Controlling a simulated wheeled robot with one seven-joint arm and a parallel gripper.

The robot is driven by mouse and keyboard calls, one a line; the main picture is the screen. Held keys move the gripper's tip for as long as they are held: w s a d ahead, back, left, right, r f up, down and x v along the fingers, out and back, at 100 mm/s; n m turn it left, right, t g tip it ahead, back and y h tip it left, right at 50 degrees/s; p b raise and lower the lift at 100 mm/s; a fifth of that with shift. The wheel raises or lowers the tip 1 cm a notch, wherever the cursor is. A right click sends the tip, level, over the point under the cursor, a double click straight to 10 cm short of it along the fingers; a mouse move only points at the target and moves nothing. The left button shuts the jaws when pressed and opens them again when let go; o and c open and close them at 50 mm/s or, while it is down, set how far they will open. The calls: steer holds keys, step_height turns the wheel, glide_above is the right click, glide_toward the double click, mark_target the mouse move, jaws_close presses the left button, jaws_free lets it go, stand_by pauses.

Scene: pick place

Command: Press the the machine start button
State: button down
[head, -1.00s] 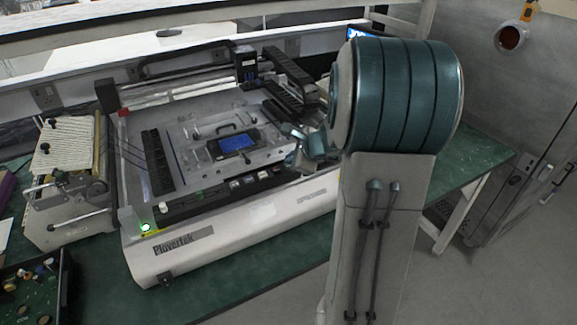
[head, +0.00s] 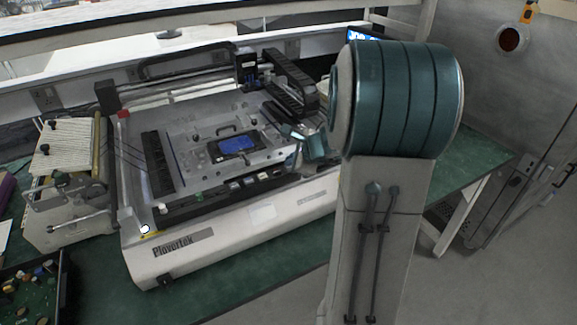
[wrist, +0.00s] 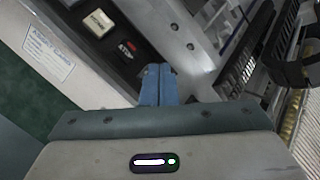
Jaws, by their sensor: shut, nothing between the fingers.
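The white machine (head: 175,258) marked "Plovertek" stands on the green bench, with a row of small buttons (head: 250,181) along its front panel. In the head view my gripper is over the panel's right part, partly hidden by my arm. A small round light (head: 145,229) at the machine's front left corner shows white.
A blue screen (head: 237,144) lies on the machine's bed, with a black gantry (head: 290,82) behind. A feeder unit (head: 68,195) stands at the left, and a black tray of small parts (head: 30,290) is at the front left. A labelled sticker (wrist: 50,47) is on the machine's front.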

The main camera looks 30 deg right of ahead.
steer(key=shift+r+p, duration=0.3)
steer(key=shift+r, duration=0.3)
